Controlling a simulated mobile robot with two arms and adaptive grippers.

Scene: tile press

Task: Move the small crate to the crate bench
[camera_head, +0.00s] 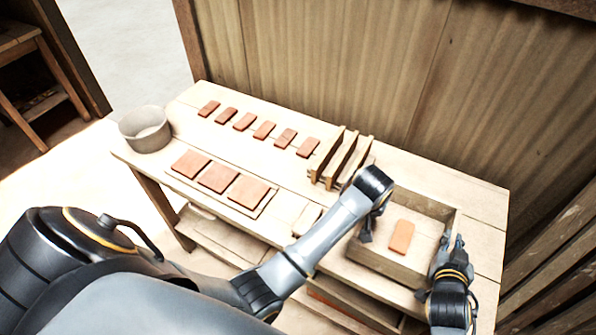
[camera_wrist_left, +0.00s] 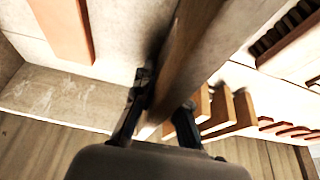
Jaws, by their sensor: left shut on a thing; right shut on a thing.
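The small crate (camera_head: 387,267) is a shallow pale wooden box at the right end of the table, with one red-brown tile (camera_head: 401,237) lying inside. My left gripper (camera_head: 367,233) is at the crate's left wall. In the left wrist view its fingers (camera_wrist_left: 160,115) are shut on that wooden wall, and the tile (camera_wrist_left: 65,28) shows inside the crate. My right gripper (camera_head: 446,249) is shut on the crate's right wall. My left wrist hides part of the crate's left side. I cannot tell whether the crate is clear of the table top.
The wooden table (camera_head: 478,199) also holds a rack of upright wooden boards (camera_head: 341,158) just left of the crate, a row of small tiles (camera_head: 264,130), a board with larger tiles (camera_head: 218,178) and a round grey bowl (camera_head: 145,130). A corrugated wall stands behind. Another wooden bench (camera_head: 20,42) is at far left.

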